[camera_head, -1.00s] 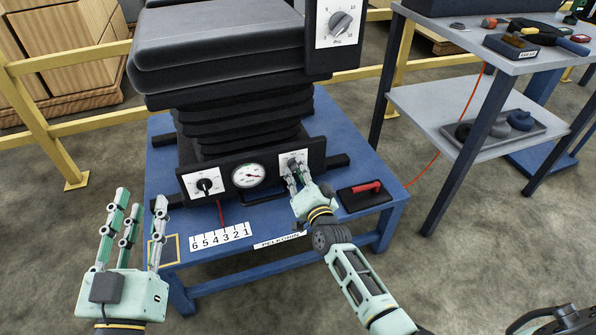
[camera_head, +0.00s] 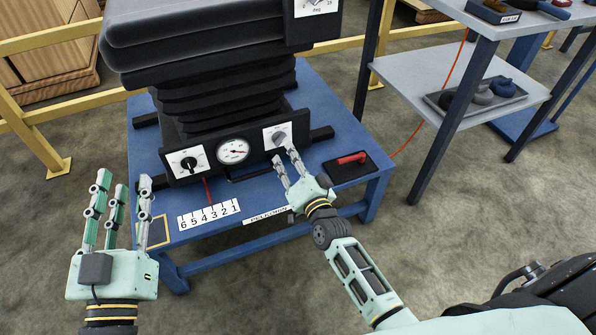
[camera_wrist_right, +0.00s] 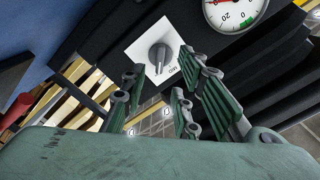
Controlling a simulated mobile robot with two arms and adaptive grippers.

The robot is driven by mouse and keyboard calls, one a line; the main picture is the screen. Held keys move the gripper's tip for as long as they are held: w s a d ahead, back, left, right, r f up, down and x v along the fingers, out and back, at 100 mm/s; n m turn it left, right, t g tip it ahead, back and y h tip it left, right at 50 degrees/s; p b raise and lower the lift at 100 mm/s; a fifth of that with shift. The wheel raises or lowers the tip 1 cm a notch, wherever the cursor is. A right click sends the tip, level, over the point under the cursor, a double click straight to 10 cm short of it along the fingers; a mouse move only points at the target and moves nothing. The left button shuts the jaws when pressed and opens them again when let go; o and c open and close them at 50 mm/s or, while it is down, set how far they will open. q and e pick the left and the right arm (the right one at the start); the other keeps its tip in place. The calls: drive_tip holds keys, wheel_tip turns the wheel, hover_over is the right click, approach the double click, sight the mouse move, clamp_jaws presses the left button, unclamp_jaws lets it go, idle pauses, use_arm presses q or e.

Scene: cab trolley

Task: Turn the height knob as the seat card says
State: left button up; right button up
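A black seat base carries a white plate with a grey knob (camera_head: 278,138) at the right of its front panel. In the right wrist view the same knob (camera_wrist_right: 159,58) sits beyond the fingers, its plate lettering partly hidden. A black knob (camera_head: 188,163) on another white plate is at the panel's left. I cannot read which one is marked height. My right gripper (camera_head: 284,158) is open, its fingers just in front of the grey knob and apparently apart from it. My left gripper (camera_head: 122,186) is open and empty, left of the blue stand. No readable seat card shows.
A round gauge (camera_head: 234,151) sits between the knobs. The blue stand (camera_head: 315,97) bears a number strip (camera_head: 208,214), a name label and a black plate with a red handle (camera_head: 352,158). A grey trolley (camera_head: 420,75) stands right; yellow rails run behind.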

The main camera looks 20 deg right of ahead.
drive_tip(key=s, duration=0.5)
drive_tip(key=shift+s+d, duration=0.1)
drive_tip(key=shift+s, duration=0.25)
